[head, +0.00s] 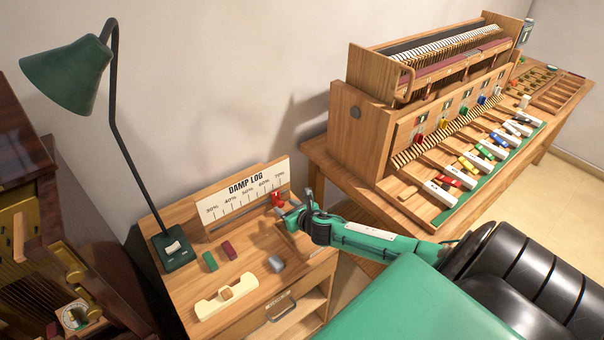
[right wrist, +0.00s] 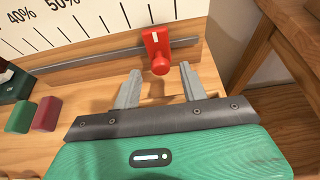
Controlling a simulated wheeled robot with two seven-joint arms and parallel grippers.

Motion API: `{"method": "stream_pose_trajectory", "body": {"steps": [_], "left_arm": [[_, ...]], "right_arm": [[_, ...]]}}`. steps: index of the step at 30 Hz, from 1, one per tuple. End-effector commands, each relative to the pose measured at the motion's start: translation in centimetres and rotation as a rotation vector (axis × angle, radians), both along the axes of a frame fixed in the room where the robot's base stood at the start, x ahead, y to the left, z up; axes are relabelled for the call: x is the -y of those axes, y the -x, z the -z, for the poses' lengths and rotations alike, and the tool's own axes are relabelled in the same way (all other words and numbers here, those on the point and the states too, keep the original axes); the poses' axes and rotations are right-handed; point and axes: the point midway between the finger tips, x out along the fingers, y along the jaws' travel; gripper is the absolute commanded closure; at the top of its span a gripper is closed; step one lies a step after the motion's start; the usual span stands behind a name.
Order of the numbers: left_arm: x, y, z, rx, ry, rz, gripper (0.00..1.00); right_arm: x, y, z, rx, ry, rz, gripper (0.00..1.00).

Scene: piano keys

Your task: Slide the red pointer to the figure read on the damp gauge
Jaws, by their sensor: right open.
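The red pointer (head: 277,199) sits on a rail under the white DAMP LOG scale (head: 245,188), near the 70% end. In the right wrist view the red pointer (right wrist: 155,43) shows a white line and a round red knob facing me. My right gripper (head: 284,211) is open, its two fingers (right wrist: 159,75) just short of the knob, one to each side, with nothing between them. A small round dial (head: 75,316), perhaps the damp gauge, is at the lower left; its reading is too small to tell. My left gripper is not in view.
The desk holds a green lamp (head: 70,75), green (head: 210,262) and dark red (head: 229,250) blocks, a grey piece (head: 276,264) and a cream holder (head: 226,298). A bench with a key mechanism (head: 430,110) stands at right. The rail (right wrist: 100,62) left of the pointer is clear.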

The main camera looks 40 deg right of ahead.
Motion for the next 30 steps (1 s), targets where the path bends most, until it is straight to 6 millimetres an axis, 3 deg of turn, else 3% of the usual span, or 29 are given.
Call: {"method": "stream_pose_trajectory", "body": {"steps": [15, 22, 30], "left_arm": [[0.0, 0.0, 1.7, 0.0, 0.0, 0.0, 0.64], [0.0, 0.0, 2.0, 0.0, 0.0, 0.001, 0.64], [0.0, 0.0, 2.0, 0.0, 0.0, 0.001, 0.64]], "right_arm": [[-0.5, 8.3, -3.2, -0.002, 0.002, -0.002, 0.57], [-0.5, 10.2, -4.1, -0.001, 0.002, -0.001, 0.57], [-0.6, 10.6, -4.4, 0.0, 0.0, 0.0, 0.57]]}}
